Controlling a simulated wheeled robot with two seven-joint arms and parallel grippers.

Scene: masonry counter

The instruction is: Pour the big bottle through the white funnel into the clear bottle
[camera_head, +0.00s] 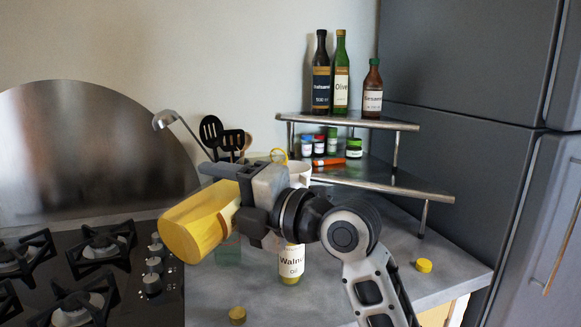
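The big yellow bottle (196,226) lies tilted, nearly sideways, in the air above the counter. Its broad end points left and toward me; its other end is hidden behind my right gripper (243,195), which is closed around it. A clear bottle labelled Walnut Oil (291,264) stands upright on the counter below my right wrist, with a little yellow liquid at its bottom. Its top is hidden by the arm. A white rounded piece (299,171) shows behind the gripper; I cannot tell whether it is the funnel. My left gripper is out of view.
A stove (75,270) is on the left. A greenish see-through object (228,250) is partly hidden under the yellow bottle. Yellow caps lie in front (237,315) and at right (424,265). A metal corner shelf (350,121) holds bottles and jars. The right counter is mostly clear.

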